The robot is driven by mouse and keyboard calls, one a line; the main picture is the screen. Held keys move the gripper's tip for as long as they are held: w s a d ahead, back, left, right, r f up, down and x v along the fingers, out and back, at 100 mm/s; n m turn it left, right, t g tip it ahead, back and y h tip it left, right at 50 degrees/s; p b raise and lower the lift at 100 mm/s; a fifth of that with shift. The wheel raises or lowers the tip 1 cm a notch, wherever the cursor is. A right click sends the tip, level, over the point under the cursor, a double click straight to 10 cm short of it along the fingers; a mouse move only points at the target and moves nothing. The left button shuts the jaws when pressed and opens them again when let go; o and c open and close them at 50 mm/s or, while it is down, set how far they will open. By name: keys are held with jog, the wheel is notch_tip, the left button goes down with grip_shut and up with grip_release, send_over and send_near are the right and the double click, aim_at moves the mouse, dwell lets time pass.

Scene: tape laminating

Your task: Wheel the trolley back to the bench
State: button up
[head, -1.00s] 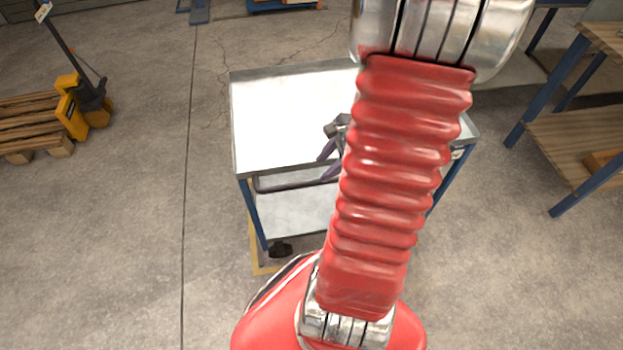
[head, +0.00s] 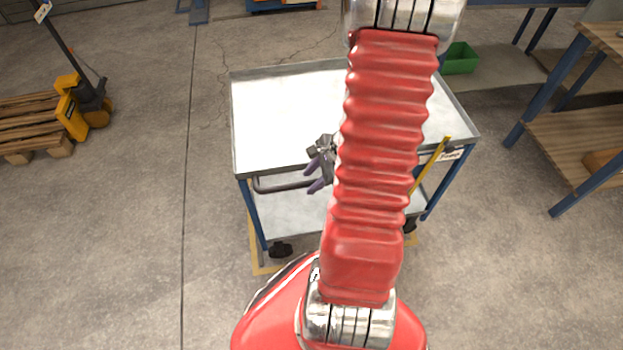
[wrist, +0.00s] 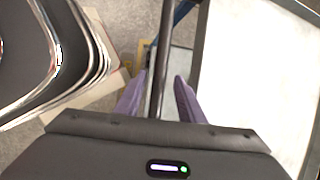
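The trolley (head: 285,110) stands in front of me with a pale, bare-looking metal top, blue legs, a lower shelf and black castors. Its dark handle bar (head: 285,186) runs along the near side, and the bar also shows in the wrist view (wrist: 163,60). My gripper (head: 313,178) is at this near side, partly hidden by my red arm. In the wrist view my two purple fingers (wrist: 160,95) are apart, one on each side of the bar, with gaps visible. A wooden bench (head: 575,130) with blue legs stands at the right.
A yellow rod-like part (head: 430,166) shows at the trolley's right near corner. Yellow floor marking (head: 254,245) lies under the trolley. A green bin (head: 460,58) is on a shelf at the back. A pallet truck with a wooden pallet (head: 35,118) is at the left. Floor between is clear.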

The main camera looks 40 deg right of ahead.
grip_shut()
dwell(0.4)
